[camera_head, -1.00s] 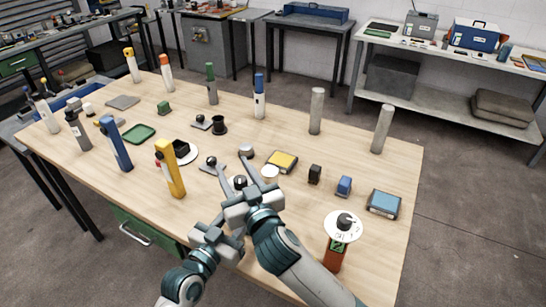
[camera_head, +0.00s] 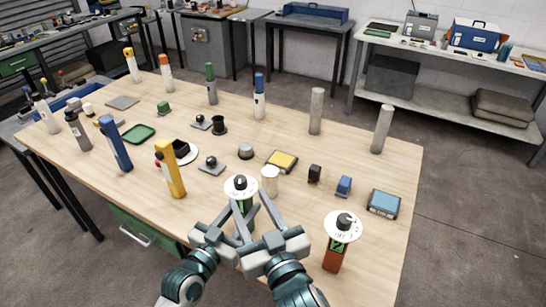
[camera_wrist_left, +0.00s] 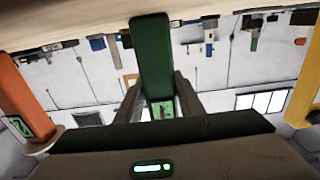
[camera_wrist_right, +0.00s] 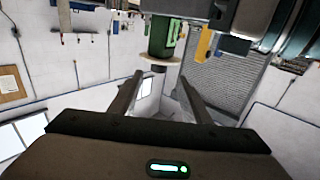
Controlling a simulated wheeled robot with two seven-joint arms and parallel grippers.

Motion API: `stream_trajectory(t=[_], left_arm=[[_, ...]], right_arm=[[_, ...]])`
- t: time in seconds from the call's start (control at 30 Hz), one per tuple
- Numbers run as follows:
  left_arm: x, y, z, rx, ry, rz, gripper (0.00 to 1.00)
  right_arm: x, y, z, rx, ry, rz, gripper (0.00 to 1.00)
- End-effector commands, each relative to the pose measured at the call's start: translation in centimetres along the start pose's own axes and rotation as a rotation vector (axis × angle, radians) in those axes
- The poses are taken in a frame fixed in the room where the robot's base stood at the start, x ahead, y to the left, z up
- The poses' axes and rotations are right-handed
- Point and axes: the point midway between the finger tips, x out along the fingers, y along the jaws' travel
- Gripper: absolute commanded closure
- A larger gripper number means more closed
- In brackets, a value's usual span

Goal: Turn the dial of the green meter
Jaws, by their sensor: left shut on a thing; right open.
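The green meter (camera_head: 240,206) stands upright near the table's front edge, with a white round dial plate (camera_head: 229,190) and a black knob (camera_head: 240,182) on top. My left gripper (camera_head: 236,219) is shut on its green body, which also shows between the fingers in the left wrist view (camera_wrist_left: 152,55). My right gripper (camera_head: 254,201) is open and empty, just to the right of the meter. In the right wrist view the meter (camera_wrist_right: 166,36) appears upside down, with the knob (camera_wrist_right: 160,69) beyond and between the spread fingertips. A gap shows between knob and fingers.
An orange meter (camera_head: 334,254) with a similar white dial (camera_head: 343,228) stands to the right. A white cylinder (camera_head: 270,181) is close behind my right fingers. A yellow meter (camera_head: 171,172) stands to the left. Several small blocks and posts occupy the table behind.

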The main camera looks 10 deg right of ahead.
Motion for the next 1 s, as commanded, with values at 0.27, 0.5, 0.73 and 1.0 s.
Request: stream_trajectory(t=[0.27,0.5,0.73,1.0], left_arm=[[0.0,-0.1,0.0,0.001,0.000,-0.001,1.00],[0.0,0.0,0.0,0.001,0.000,-0.001,1.00],[0.0,0.0,-0.1,0.001,0.001,-0.001,1.00],[0.0,0.0,0.0,0.001,0.001,-0.001,1.00]], right_arm=[[0.1,-0.4,-0.1,0.024,-0.001,0.056,0.57],[0.2,-0.4,-0.1,0.035,-0.009,0.098,0.57],[3.4,0.0,-0.1,0.028,-0.006,0.096,0.57],[7.8,0.3,-0.1,0.028,-0.005,0.094,0.57]])
